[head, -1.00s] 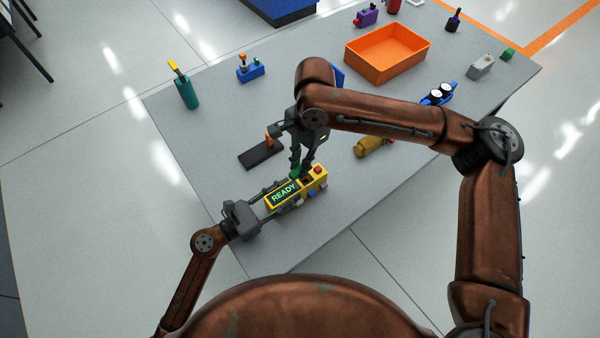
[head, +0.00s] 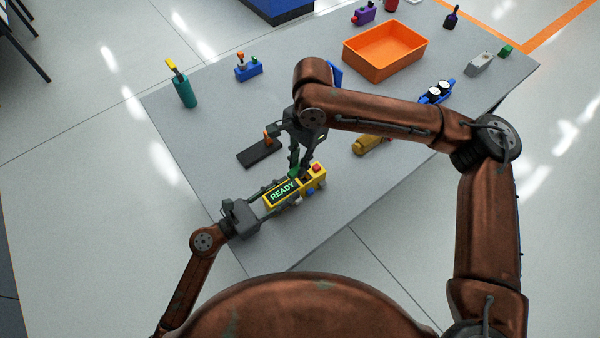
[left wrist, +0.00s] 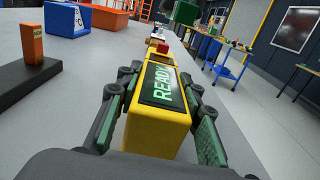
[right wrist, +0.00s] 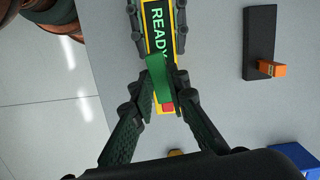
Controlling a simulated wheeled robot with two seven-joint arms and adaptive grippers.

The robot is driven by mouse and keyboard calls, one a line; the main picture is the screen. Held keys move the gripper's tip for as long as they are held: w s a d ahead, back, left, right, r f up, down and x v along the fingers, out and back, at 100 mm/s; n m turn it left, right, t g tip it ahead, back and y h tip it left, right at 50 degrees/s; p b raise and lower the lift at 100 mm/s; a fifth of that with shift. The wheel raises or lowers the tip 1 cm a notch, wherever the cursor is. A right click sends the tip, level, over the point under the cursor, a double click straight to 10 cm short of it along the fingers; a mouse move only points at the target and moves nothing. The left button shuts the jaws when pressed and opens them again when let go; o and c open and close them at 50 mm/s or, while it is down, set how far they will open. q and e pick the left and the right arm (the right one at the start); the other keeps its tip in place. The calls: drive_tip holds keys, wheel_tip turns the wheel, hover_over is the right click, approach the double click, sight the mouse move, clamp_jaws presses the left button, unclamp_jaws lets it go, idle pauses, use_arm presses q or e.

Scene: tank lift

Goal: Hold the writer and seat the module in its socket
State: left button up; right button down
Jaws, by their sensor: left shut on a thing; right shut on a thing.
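The writer (head: 314,180) is a yellow box with a lit READY screen and a red button. It lies near the table's front edge. My left gripper (left wrist: 158,88) is shut on its sides at the near end. My right gripper (right wrist: 157,84) points down over the writer, shut on the green module (right wrist: 159,78). In the right wrist view the module overlaps the end of the screen next to the red button. In the left wrist view the green module (left wrist: 185,13) appears above the writer's far end. The socket is hard to make out, and I cannot tell whether the module touches it.
A black base with an orange block (head: 260,152) lies just behind the writer. A mustard-coloured item (head: 371,143) lies to the right. An orange bin (head: 374,65), a teal cylinder (head: 185,92) and a blue block (head: 249,71) stand further back. The table's front right is clear.

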sight(299, 181)
drive_tip(key=shift+f, duration=2.6)
drive_tip(key=shift+f, duration=0.25)
drive_tip(key=c, duration=1.9)
unclamp_jaws()
drive_tip(key=r, duration=0.4)
drive_tip(key=d+r, duration=0.1)
drive_tip(key=r, duration=0.3)
drive_tip(key=d+r, duration=0.1)
drive_tip(key=r, duration=0.3)
drive_tip(key=shift+w, duration=0.4)
drive_tip(key=shift+o, duration=0.7)
